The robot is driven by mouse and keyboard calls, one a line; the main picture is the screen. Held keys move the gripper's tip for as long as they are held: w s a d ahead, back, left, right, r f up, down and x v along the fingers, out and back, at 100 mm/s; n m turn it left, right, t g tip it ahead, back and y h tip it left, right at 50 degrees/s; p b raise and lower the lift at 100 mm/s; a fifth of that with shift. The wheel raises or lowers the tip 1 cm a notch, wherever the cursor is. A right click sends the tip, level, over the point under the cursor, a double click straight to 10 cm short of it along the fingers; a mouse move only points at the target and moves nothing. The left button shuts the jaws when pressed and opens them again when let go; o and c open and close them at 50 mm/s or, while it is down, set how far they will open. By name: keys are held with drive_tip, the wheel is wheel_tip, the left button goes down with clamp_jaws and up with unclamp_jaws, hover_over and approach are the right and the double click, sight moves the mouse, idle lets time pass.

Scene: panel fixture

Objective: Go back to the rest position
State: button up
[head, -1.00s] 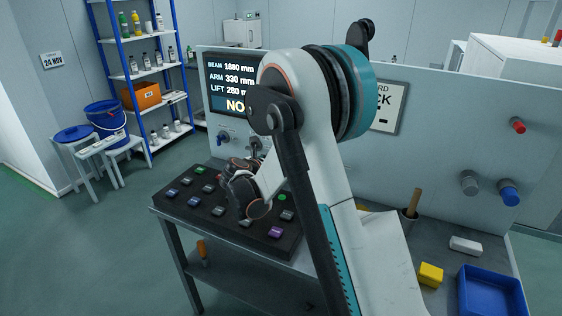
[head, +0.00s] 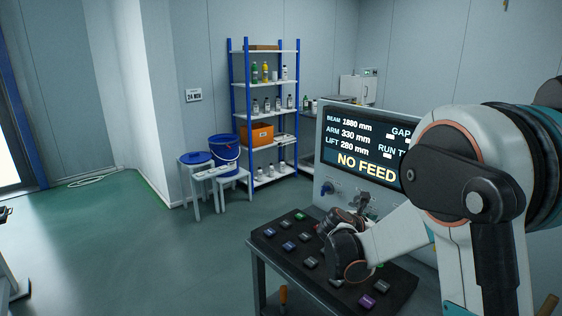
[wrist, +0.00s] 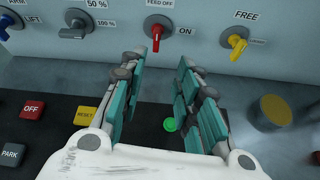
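In the wrist view my gripper (wrist: 161,60) is open and empty, its two teal-padded fingers apart. The fingertips are below a red knob (wrist: 156,37) on the panel (wrist: 210,60), apart from it in the picture. The knob's handle hangs down, with "FEED OFF" above it and "ON" to its right. In the head view my folded arm stands at the right, its wrist over the dark button desk (head: 285,262); my fingers are hidden there. The screen (head: 350,145) reads "NO FEED".
The wrist view shows a grey knob (wrist: 75,27) left and a yellow knob (wrist: 238,44) right. Below are a red OFF button (wrist: 32,107), a yellow RESET button (wrist: 86,116) and a green round button (wrist: 170,125). Stools, bucket (head: 223,150) and shelf stand behind; floor at left is clear.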

drive_tip(key=s+a+r+m+y, duration=0.2)
drive_tip(key=s+a+r+m, duration=0.15)
drive_tip(key=s+m, duration=0.4)
drive_tip(key=s+a+r+m+y, duration=0.2)
drive_tip(key=s+r+m+y, duration=0.15)
drive_tip(key=s, duration=0.65)
drive_tip(key=s+a+m+y, duration=0.2)
drive_tip(key=s+a+m, duration=0.2)
drive_tip(key=s, duration=0.5)
drive_tip(key=s+a+m+y, duration=0.2)
drive_tip(key=s+a+m, duration=0.2)
drive_tip(key=s+m, duration=0.5)
drive_tip(key=shift+s+a+f+g, duration=0.15)
drive_tip(key=shift+a+f+g, duration=0.1)
drive_tip(key=shift+f+g, duration=0.15)
